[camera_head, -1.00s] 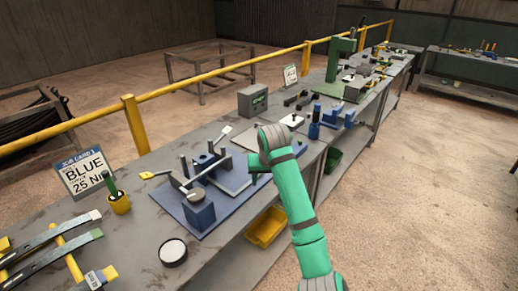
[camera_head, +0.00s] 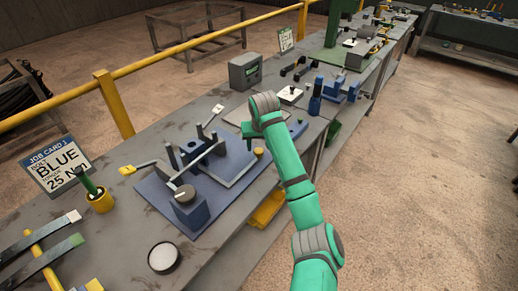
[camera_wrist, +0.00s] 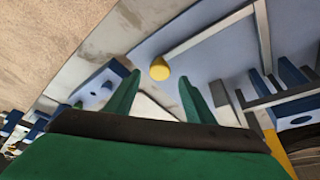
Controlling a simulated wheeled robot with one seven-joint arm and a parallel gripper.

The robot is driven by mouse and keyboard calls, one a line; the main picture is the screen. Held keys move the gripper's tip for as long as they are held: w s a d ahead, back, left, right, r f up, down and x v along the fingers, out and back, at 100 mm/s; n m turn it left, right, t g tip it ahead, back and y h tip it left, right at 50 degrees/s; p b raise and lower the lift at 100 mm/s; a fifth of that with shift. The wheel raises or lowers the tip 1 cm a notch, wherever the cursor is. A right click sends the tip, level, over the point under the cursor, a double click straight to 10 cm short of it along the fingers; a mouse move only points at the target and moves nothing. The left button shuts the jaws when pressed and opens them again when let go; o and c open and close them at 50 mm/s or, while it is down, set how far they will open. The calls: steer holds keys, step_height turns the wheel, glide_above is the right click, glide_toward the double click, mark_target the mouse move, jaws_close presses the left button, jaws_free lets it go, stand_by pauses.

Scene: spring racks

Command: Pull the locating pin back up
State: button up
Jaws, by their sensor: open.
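A round yellow knob (camera_wrist: 159,69), which looks like the top of the locating pin, stands on the blue fixture plate (camera_wrist: 205,62) beside a grey bar. In the head view the small yellow knob (camera_head: 258,151) shows at the plate's right edge, just below my gripper (camera_head: 250,130). In the wrist view my gripper (camera_wrist: 160,82) is open, with its two green fingers apart. The knob appears between and beyond the fingertips, with nothing held. How far the pin is sunk cannot be told.
The blue fixture carries upright posts, a clamp bar and a block with a round dial (camera_head: 185,194). A grey box (camera_head: 245,70) stands behind.

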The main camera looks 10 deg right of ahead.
mark_target(259, 151)
steer(key=shift+x, duration=1.95)
steer(key=shift+d, duration=0.1)
steer(key=shift+c, duration=0.4)
